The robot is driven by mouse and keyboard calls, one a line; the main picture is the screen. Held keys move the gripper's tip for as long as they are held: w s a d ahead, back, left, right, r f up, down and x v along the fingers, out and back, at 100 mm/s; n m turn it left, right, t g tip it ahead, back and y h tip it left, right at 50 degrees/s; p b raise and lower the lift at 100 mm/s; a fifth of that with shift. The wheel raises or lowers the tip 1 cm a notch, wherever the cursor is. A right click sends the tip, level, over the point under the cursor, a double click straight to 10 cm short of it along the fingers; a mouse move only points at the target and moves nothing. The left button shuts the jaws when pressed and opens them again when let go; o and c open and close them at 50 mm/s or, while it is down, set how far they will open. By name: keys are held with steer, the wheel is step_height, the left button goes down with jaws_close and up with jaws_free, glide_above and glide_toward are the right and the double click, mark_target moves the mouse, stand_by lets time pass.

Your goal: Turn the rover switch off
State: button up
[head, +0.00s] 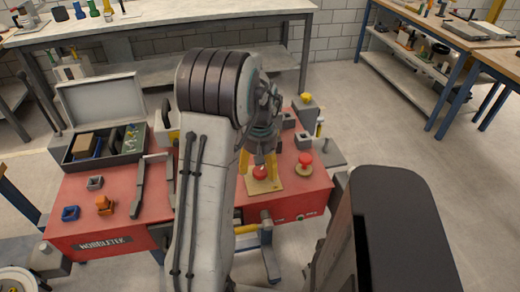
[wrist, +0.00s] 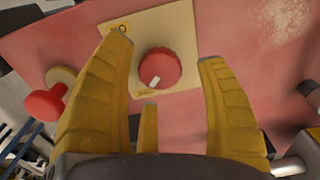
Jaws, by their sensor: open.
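A round red knob (head: 260,173) with a white mark sits on a tan plate (head: 275,186) on the red bench top; it looks like the rover switch. In the wrist view the red knob (wrist: 159,68) lies between my yellow fingers, its white mark pointing down and slightly left. The tan plate (wrist: 180,27) has small dark print and a yellow symbol, too small to read. My gripper (wrist: 166,50) is open and empty, its fingers spread on either side of the knob. In the head view my gripper (head: 258,165) is right over the plate, partly hidden by my arm.
A red mushroom button (head: 305,160) stands close right of the plate; it shows at left in the wrist view (wrist: 45,103). An open grey case (head: 105,145), an orange part (head: 104,205) and a blue block (head: 70,213) are on the left. Grey blocks stand behind.

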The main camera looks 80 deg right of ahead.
mark_target(260, 171)
step_height(260, 171, up, 10)
steer(key=shift+r, duration=0.15)
stand_by(0.3)
stand_by(0.8)
